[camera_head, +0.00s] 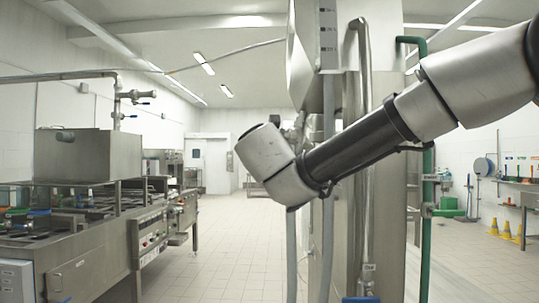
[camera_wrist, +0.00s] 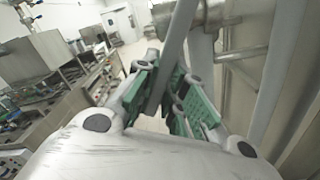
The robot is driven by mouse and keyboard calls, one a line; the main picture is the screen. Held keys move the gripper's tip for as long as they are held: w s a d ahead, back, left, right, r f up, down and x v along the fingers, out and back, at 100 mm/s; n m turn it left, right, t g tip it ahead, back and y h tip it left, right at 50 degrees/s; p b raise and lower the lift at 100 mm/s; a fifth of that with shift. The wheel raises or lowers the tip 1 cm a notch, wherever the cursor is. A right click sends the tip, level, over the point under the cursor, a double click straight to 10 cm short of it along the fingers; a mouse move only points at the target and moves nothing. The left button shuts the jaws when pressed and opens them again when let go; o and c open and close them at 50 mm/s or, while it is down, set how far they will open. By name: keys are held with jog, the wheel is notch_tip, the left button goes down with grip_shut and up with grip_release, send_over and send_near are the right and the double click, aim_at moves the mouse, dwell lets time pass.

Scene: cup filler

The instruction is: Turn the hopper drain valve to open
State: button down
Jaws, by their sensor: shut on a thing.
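The steel hopper (camera_head: 306,55) stands at centre in the head view, partly covered by my arm. My gripper (camera_wrist: 165,76) shows in the wrist view with its green-padded fingers on either side of a narrow grey bar (camera_wrist: 174,45). It is shut on this bar. I cannot tell whether the bar is the drain valve's handle. A metal pipe fitting (camera_wrist: 196,13) lies just beyond the fingertips, at the top of the wrist view. In the head view my gripper is hidden behind my wrist, and the valve's position cannot be read.
Vertical pipes run beside the hopper, including a green pipe (camera_head: 427,245) on the right. A steel machine line (camera_head: 98,255) fills the left. The tiled floor (camera_head: 228,240) between is clear. Yellow cones (camera_head: 506,229) stand at far right.

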jog(key=shift+a, duration=0.1)
jog(key=m, duration=0.2)
jog(key=a+r+m, duration=0.1)
jog(key=shift+a+r+m, duration=0.15)
jog(key=shift+a+m, duration=0.05)
jog(key=shift+m, duration=0.2)
jog(key=m, duration=0.1)
jog(key=a+r+m, duration=0.1)
jog(key=m, duration=0.1)
jog(key=shift+r+m, duration=0.3)
jog(key=shift+a+r+m, duration=0.1)
jog(key=shift+r+m, duration=0.55)
jog(key=shift+m, duration=0.6)
jog(key=shift+d+r+m, duration=0.1)
jog(key=shift+r+m, duration=0.5)
jog(key=shift+m, duration=0.7)
jog(key=shift+a+r+m, duration=0.1)
jog(key=shift+r+m, duration=0.55)
jog(key=shift+m, duration=0.6)
jog(key=c, duration=1.5)
grip_release()
jog(key=shift+o, duration=0.2)
